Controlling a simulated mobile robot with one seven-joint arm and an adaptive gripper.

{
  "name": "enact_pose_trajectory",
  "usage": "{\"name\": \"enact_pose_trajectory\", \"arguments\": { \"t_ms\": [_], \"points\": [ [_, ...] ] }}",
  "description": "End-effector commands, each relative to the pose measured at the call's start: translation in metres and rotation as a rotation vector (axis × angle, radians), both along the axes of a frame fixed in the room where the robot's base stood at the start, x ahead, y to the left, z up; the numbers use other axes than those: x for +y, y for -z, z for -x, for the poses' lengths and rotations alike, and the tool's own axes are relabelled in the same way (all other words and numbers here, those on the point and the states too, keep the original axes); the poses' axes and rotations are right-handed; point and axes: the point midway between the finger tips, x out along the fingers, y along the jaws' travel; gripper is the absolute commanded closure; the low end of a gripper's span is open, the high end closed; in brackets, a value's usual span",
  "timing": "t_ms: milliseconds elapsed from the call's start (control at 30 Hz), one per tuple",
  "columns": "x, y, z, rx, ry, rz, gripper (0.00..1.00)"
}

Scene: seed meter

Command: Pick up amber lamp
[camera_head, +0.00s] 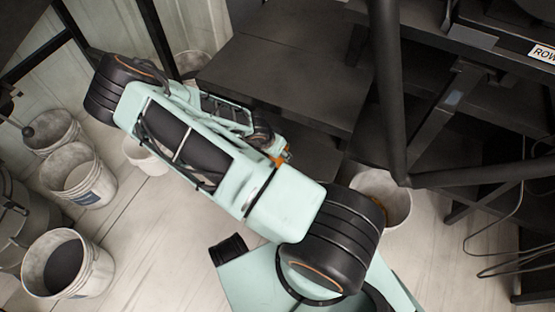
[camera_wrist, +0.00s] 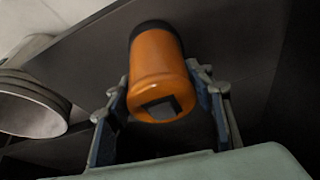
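The amber lamp (camera_wrist: 158,75) is an orange cylinder with a black band at its far end and a dark square on the end facing the wrist camera. It lies between the two fingers of my gripper (camera_wrist: 160,80), with the fingertips close to its left and right sides. Whether both fingers press on it is not clear. In the head view my gripper (camera_head: 284,154) is mostly hidden by my arm. A small orange patch beside it appears to be the lamp (camera_head: 278,159).
A dark bench surface (camera_head: 285,75) extends behind my arm, with dark metal posts (camera_head: 388,90) at its right. White buckets (camera_head: 80,178) stand on the floor at left. Another bucket (camera_head: 383,190) stands under the frame at right; a pale bucket (camera_wrist: 30,105) shows in the wrist view.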

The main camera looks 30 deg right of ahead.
Motion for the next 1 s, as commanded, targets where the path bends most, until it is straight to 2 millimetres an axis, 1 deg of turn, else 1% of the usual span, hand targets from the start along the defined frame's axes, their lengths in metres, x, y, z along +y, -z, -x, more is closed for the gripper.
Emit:
{"name": "enact_pose_trajectory", "arguments": {
  "t_ms": [33,200,467,667,700,867,1000],
  "points": [
    [0.0,0.0,0.0,0.0,0.0,0.0,0.61],
    [0.0,0.0,0.0,0.0,0.0,0.001,0.79],
    [0.0,-0.003,0.0,-0.001,0.001,0.001,0.79],
    [0.001,-0.02,0.0,-0.001,-0.001,0.001,0.79],
    [0.007,-0.016,0.003,0.001,-0.004,-0.001,0.79],
    [0.029,-0.017,0.015,0.002,-0.006,0.001,0.79],
    [0.056,-0.017,0.03,0.003,-0.007,0.001,0.79]
  ]
}}
